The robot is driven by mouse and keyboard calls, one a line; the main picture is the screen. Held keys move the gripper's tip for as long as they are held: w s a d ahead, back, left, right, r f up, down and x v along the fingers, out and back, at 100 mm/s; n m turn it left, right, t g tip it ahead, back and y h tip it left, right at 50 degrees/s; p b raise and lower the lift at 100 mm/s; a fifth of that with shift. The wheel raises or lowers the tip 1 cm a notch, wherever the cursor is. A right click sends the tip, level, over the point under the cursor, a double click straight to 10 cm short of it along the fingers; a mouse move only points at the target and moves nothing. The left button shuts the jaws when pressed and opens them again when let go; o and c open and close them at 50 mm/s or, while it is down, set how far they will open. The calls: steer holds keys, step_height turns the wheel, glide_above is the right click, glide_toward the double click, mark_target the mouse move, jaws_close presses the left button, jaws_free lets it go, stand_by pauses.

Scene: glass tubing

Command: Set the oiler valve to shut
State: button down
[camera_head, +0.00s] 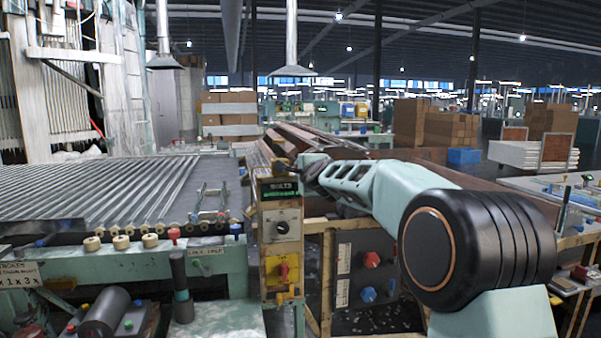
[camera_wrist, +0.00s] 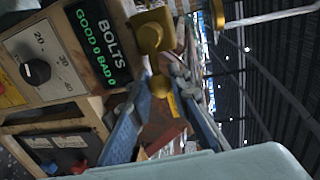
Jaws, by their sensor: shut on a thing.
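The oiler valve is a brass-coloured fitting (camera_wrist: 152,38) beside the top of the control post, in the upper middle of the wrist view. A rounded brass end (camera_wrist: 160,85) of it lies between my fingertips. My gripper (camera_wrist: 162,82) is shut on this brass handle, with one bluish finger on each side. In the head view my gripper (camera_head: 301,170) reaches the top of the post from the right. There the valve (camera_head: 282,165) is small and partly hidden by the fingers. I cannot read any shut mark on it.
The post's display (camera_head: 280,189) reads BOLTS, above a black dial (camera_head: 282,227) and a red switch (camera_head: 284,272). A roller bed (camera_head: 95,190) lies left. A dark panel with red and blue knobs (camera_head: 368,294) stands below my arm.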

steer(key=c, duration=1.8)
jaws_free()
steer(key=shift+o, duration=0.2)
steer(key=v, duration=1.2)
steer(key=shift+a, duration=0.1)
